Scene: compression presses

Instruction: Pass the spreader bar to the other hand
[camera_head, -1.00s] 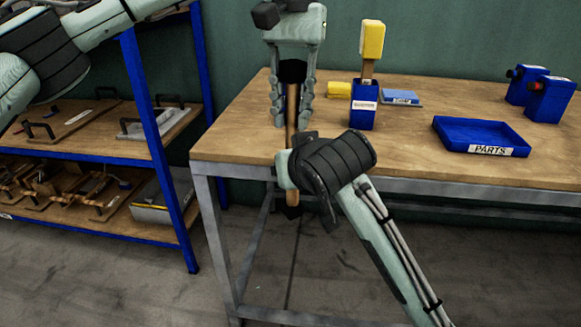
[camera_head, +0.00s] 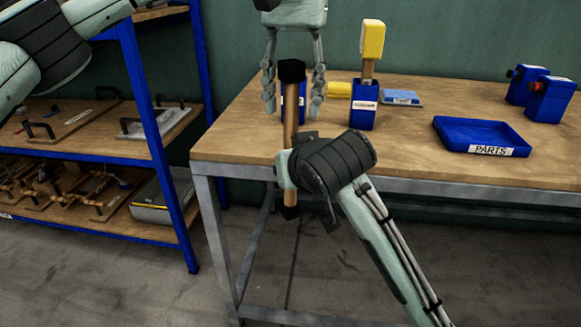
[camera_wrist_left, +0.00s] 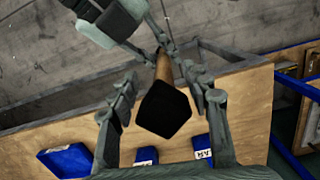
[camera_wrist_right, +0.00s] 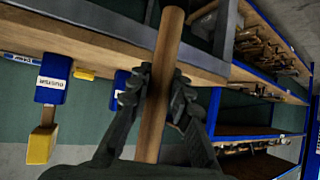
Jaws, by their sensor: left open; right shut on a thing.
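The spreader bar (camera_head: 291,120) is a wooden rod with a black block at its top and a dark lower end. It stands almost upright in front of the bench edge. My right gripper (camera_wrist_right: 156,92) is shut on its wooden shaft in the right wrist view; in the head view my wrist partly hides that grip. My left gripper (camera_head: 293,98) is open above, pointing down, with a finger on each side of the bar's upper part. In the left wrist view the black end (camera_wrist_left: 164,110) lies between the spread fingers, with gaps on both sides.
The wooden bench (camera_head: 410,140) carries a blue PARTS tray (camera_head: 480,136), a blue bin (camera_head: 363,110) with a yellow-headed tool (camera_head: 372,40), and two blue boxes (camera_head: 548,98) at the right. A blue-framed shelf (camera_head: 165,150) stands at the left.

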